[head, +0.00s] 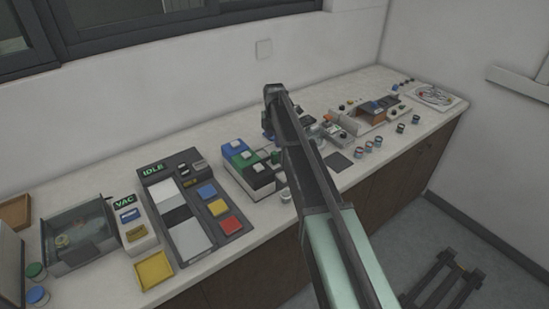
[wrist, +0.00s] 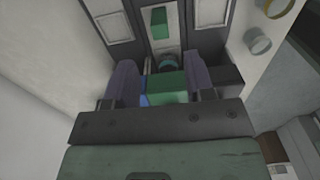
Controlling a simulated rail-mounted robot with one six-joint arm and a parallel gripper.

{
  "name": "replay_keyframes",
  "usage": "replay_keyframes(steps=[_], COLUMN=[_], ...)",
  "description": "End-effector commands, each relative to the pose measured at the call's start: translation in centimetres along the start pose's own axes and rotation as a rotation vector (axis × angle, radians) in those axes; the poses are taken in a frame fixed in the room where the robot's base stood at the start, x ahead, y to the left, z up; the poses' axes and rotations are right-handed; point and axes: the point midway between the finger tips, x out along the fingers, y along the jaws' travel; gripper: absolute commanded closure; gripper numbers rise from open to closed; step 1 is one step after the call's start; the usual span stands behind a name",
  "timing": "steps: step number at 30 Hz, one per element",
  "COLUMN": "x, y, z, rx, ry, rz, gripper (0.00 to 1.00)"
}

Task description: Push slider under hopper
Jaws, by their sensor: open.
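A hopper station with blue, green and dark boxes (head: 246,163) stands mid-counter in the head view, left of my arm. My gripper (wrist: 162,86) shows in the wrist view with two purple-grey fingers apart. A green block (wrist: 166,88) and a blue part (wrist: 149,98) show between the fingers; I cannot tell whether they touch. A dark teal round part (wrist: 168,60) lies just beyond. A green rectangle (wrist: 160,22) sits on a pale strip farther up. I cannot tell which piece is the slider. In the head view my arm hides most of the gripper area.
A grey panel marked IDLE (head: 175,172) with colored buttons stands left of the hoppers. A yellow tray (head: 154,271) is near the front edge. Several small jars (head: 368,147) stand to the right. Two round cups (wrist: 258,41) show at upper right in the wrist view.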

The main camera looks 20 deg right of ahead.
Motion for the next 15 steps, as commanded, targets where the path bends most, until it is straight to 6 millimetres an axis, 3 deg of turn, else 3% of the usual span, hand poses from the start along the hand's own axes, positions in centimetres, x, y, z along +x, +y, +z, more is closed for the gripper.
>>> replay_keyframes(steps=[1, 7, 11, 15], x=[2.3, 7.0, 8.6, 8.6], y=[0.0, 0.0, 0.0, 0.0], z=[0.0, 0.0, 0.0, 0.0], rx=[0.0, 0.001, 0.002, 0.002], ry=[0.0, 0.0, 0.0, 0.0], rz=[0.0, 0.0, 0.0, 0.0], gripper=[0.51, 0.51, 0.51, 0.51])
